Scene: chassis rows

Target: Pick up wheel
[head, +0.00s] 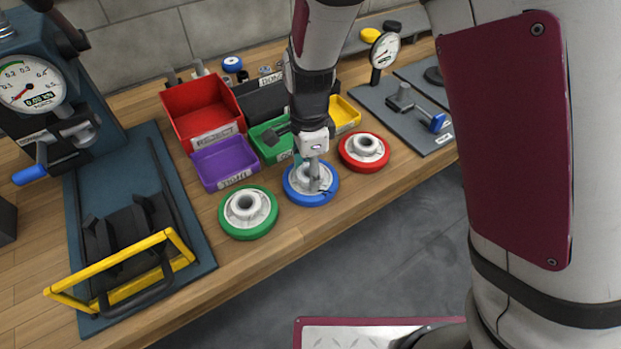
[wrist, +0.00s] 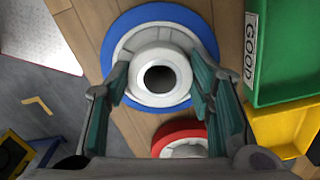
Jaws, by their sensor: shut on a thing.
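Three wheels with white hubs lie on the wooden bench in the head view: a green wheel (head: 248,213), a blue wheel (head: 297,192) and a red wheel (head: 364,152). My gripper (head: 314,182) is at the blue wheel, its fingers down at the hub and covering part of it. In the wrist view, my gripper (wrist: 162,85) has a finger on each side of the raised white hub of the blue wheel (wrist: 118,38) and is shut on it. The red wheel (wrist: 182,138) shows partly below the hub there.
Behind the wheels stand a red bin (head: 203,109), a purple bin (head: 225,162), a green bin (head: 272,137) and a yellow bin (head: 346,114). A blue fixture with a yellow-handled frame (head: 120,272) is at left. A grey plate with a blue-handled clamp (head: 413,112) is at right.

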